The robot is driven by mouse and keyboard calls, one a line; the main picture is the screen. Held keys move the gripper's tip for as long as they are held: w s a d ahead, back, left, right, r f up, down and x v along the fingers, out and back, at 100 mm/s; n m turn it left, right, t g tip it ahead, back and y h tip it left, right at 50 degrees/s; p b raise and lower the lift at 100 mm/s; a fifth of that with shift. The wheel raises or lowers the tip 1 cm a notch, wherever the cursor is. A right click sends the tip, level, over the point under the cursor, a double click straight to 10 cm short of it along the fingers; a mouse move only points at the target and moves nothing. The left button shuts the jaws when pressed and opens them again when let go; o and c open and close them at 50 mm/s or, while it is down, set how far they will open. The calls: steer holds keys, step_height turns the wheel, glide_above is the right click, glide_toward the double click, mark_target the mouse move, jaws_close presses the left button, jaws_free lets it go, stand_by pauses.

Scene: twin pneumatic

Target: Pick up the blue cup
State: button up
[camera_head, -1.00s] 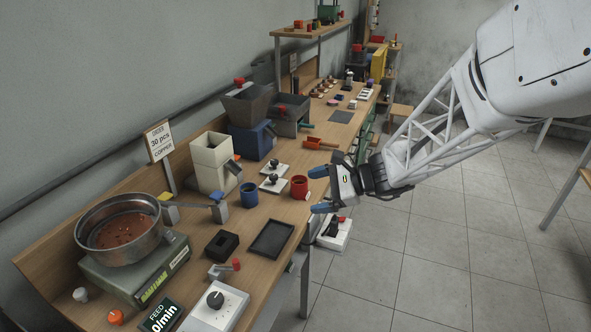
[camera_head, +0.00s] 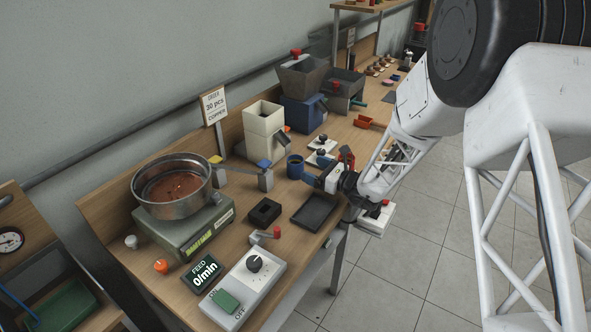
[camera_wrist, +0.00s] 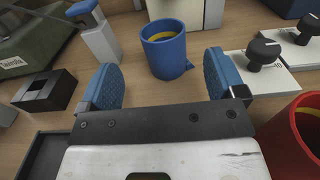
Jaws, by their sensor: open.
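The blue cup (camera_head: 295,167) stands upright on the wooden bench, in front of the cream tower. In the wrist view the blue cup (camera_wrist: 168,54) is straight ahead, with a yellowish band inside its rim and a small handle at lower right. My gripper (camera_wrist: 165,80) is open, its two blue-padded fingers apart and nothing between them. The cup lies beyond the fingertips, roughly centred between them and apart from both. In the head view my gripper (camera_head: 311,178) is low over the bench, just right of the cup, and its fingertips are partly hidden.
A red cup (camera_wrist: 297,130) stands close at the right. A small post with a blue top (camera_wrist: 95,30) and a black block (camera_wrist: 46,91) stand to the left. Dial plates (camera_wrist: 264,58) are right of the cup. A dark tray (camera_head: 315,211) lies in front.

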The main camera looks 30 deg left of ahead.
mark_target(295, 159)
steer(key=shift+a, duration=0.15)
steer(key=shift+a, duration=1.2)
steer(key=shift+a, duration=0.1)
steer(key=shift+w+a+r, duration=0.1)
steer(key=shift+w+a, duration=0.05)
steer(key=shift+a, duration=2.35)
steer(key=c, duration=1.1)
steer(key=shift+c, duration=0.2)
steer(key=shift+r, duration=0.25)
